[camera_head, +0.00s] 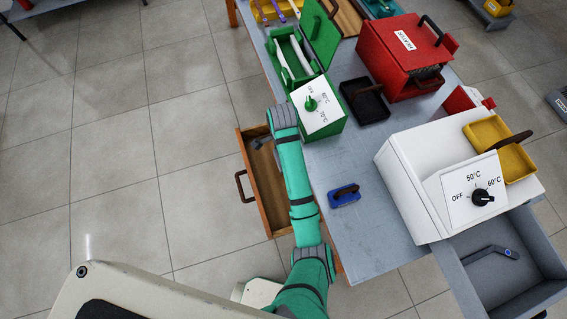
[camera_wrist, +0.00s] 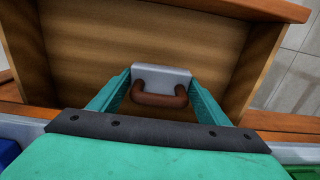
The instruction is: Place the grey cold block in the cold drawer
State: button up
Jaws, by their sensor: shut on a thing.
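A grey block (camera_wrist: 162,75) with a brown handle (camera_wrist: 158,100) is between the two green fingers of my gripper (camera_wrist: 160,84) in the wrist view. My gripper is shut on it. Behind the block is the inside of an open wooden drawer (camera_wrist: 85,50). In the head view this drawer (camera_head: 266,188) is pulled out to the left of the table, and the end of my arm (camera_head: 283,118) is over its far part. The block is mostly hidden there. Whether the block touches the drawer floor cannot be told. No label shows on the drawer.
The grey table (camera_head: 385,212) carries a green box (camera_head: 318,113), a red box (camera_head: 400,55), a black tray (camera_head: 364,103), a blue block (camera_head: 344,196) and a white heater (camera_head: 425,160). An open grey drawer (camera_head: 515,285) is at lower right. Floor is free at left.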

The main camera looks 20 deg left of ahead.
jog(key=shift+f, duration=0.5)
jog(key=shift+s+d+f, duration=0.1)
jog(key=shift+s+f, duration=0.2)
jog(key=shift+f, duration=0.2)
jog(key=shift+d+f, duration=0.1)
jog(key=shift+f, duration=1.2)
jog(key=shift+f, duration=0.15)
jog(key=o, duration=1.5)
jog(key=shift+c, duration=0.2)
